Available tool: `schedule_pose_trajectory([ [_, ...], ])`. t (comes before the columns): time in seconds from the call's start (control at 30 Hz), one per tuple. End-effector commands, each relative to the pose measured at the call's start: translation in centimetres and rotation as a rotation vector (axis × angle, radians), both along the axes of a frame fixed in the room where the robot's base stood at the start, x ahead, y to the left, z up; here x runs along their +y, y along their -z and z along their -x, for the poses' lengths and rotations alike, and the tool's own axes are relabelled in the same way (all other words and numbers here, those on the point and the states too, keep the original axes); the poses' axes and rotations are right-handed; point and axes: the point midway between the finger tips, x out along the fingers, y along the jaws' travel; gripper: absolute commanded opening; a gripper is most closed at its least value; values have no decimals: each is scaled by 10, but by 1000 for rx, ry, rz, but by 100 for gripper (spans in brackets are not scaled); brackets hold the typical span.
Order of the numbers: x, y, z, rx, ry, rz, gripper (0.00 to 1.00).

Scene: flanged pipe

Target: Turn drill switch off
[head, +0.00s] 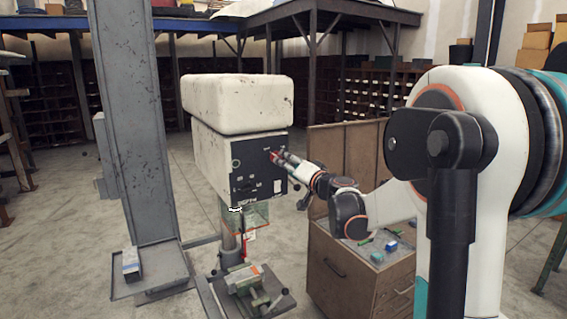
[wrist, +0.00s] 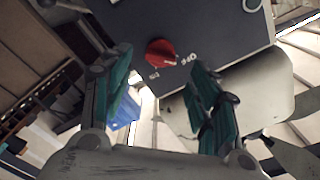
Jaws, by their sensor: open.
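The drill (head: 215,160) is a cream-white machine with a dark front panel. In the wrist view, the red round switch (wrist: 160,52) sits on the dark panel (wrist: 205,25). An OFF label is to its right and a smaller label, hard to read, lies below it. A pale mark on the knob's lower right edge lies between the labels. My gripper (wrist: 158,68) is open, with a green-padded finger to each side of the switch in the picture. I cannot tell whether they touch it. In the head view, my gripper (head: 279,156) is at the panel's upper right and partly hides the switch.
A wooden cabinet (head: 350,275) with small blue and green items on top stands below my arm. A grey steel column (head: 130,120) stands left of the drill. The drill's vise (head: 245,278) is below.

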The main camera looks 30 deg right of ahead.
Motion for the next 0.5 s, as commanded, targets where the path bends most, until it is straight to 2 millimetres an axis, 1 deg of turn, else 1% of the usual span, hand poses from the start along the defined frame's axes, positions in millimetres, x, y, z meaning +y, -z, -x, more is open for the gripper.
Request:
schedule_pose_trajectory([
  [0.03, 0, 0, 12, 0, 1, 0, 55],
  [0.2, 0, 0, 44, 0, 1, 0, 55],
  [0.33, 0, 0, 61, 0, 1, 1, 55],
  [0.5, 0, 1, 70, 0, 0, 1, 55],
])
